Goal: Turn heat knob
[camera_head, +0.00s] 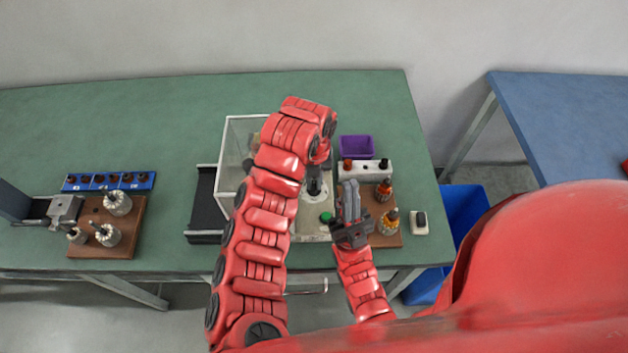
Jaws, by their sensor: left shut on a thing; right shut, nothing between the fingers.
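My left arm reaches in over a white-framed clear box (228,150) and bends down at its far end. My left gripper (314,188) points down onto a pale round spot on the light panel beside the box. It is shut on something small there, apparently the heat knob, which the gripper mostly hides. A green button (326,217) sits on the panel just in front. My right gripper (349,196) is shut and empty, its grey fingers pointing away from me, to the right of the panel.
A brown board (388,240) with wound armatures, a white block (375,169), a purple bin (356,147) and a small white switch box (419,222) stand close right. Another armature board (85,247) and a blue rack (108,181) lie left. The green table's (150,110) back is clear.

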